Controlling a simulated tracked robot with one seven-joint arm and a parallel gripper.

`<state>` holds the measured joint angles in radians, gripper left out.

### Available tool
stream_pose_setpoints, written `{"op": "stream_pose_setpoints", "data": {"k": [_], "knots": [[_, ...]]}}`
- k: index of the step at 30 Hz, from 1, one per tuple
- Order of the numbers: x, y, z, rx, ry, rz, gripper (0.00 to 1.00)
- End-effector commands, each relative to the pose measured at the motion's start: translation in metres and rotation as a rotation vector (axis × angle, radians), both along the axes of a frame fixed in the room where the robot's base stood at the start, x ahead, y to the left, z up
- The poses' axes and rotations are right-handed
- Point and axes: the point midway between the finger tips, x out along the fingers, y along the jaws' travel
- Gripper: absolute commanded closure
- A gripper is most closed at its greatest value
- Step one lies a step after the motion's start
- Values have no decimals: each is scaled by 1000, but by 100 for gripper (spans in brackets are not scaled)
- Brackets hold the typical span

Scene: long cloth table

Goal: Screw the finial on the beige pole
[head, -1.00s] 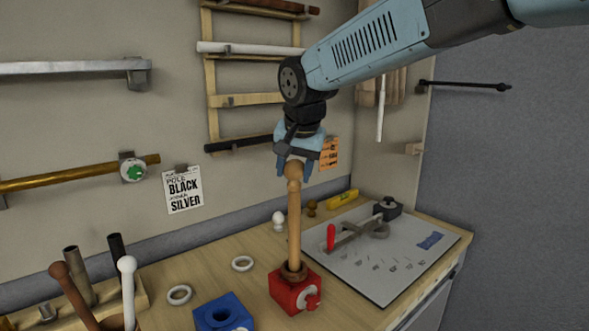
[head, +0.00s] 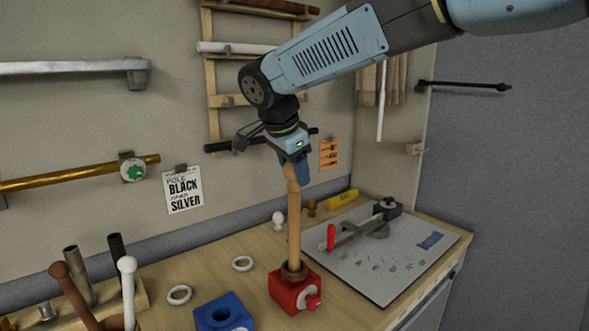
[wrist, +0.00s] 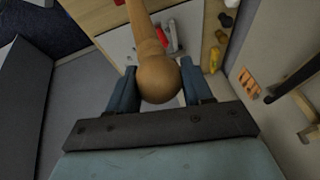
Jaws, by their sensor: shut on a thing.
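The beige pole (head: 294,228) stands upright in a red clamp block (head: 297,291) on the bench. The round wooden finial (wrist: 158,78) is at the pole's top end, in line with it. My gripper (head: 293,174) points down over the pole top and is shut on the finial, with one blue finger on each side of the ball in the wrist view. In the head view the fingers hide most of the ball. I cannot tell how closely the finial is seated on the pole.
A blue block (head: 222,314) and two white rings (head: 180,295) lie to the left of the clamp. A white finial (head: 278,219) and a brown one (head: 312,208) stand behind. A grey board (head: 385,262) with a red-handled tool lies right. Wall racks hold poles behind my gripper.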

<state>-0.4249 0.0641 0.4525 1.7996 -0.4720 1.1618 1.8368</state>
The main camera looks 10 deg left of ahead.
Motion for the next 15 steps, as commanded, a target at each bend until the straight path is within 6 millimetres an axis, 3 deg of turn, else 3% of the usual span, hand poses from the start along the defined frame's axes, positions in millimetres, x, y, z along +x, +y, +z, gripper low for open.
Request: {"op": "stream_pose_setpoints", "data": {"k": [15], "knots": [[1,1,1,1,-1,-555,76]]}}
